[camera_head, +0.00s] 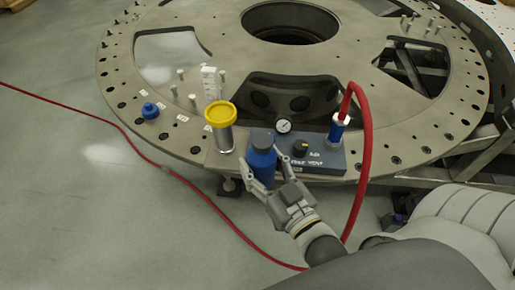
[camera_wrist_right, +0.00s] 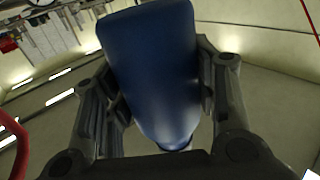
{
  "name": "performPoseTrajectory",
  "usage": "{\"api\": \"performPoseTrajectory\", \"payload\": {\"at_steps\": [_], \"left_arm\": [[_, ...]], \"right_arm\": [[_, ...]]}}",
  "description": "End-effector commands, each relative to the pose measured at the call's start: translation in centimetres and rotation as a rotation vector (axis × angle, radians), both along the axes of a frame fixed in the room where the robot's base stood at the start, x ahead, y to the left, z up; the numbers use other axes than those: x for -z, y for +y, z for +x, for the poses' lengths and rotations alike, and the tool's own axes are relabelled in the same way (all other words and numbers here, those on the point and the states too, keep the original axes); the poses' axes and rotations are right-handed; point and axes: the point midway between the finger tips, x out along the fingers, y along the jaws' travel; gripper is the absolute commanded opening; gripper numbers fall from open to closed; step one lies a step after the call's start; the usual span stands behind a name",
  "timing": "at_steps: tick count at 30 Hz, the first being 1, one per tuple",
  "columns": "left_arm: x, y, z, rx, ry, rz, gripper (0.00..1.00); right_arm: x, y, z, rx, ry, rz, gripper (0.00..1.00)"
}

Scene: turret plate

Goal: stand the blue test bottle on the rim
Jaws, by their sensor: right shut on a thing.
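The blue test bottle (camera_head: 262,160) has a dark cap and shows at the front edge of the round turret plate. My right gripper (camera_head: 266,186) is shut on it, with one finger on each side. The bottle looks upright in the head view; whether its base touches the plate is hidden. In the right wrist view the bottle (camera_wrist_right: 155,75) fills the middle between the fingers. The rim (camera_head: 172,143) of the plate is grey metal with a row of holes. My left gripper is not in view.
A yellow-topped clear cylinder (camera_head: 221,125) stands left of the bottle. A dark control box (camera_head: 318,160) with a gauge (camera_head: 284,126) and a blue fitting (camera_head: 337,128) on a red hose (camera_head: 367,140) is to the right. A small blue cap-like part (camera_head: 150,110) sits on the left rim.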

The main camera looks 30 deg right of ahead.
Motion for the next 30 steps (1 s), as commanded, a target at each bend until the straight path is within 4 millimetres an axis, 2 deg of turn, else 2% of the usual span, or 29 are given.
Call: {"api": "performPoseTrajectory", "payload": {"at_steps": [30], "left_arm": [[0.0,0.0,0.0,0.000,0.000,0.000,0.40]], "right_arm": [[-2.8,8.7,4.1,-0.560,-0.007,-0.004,0.12]]}}
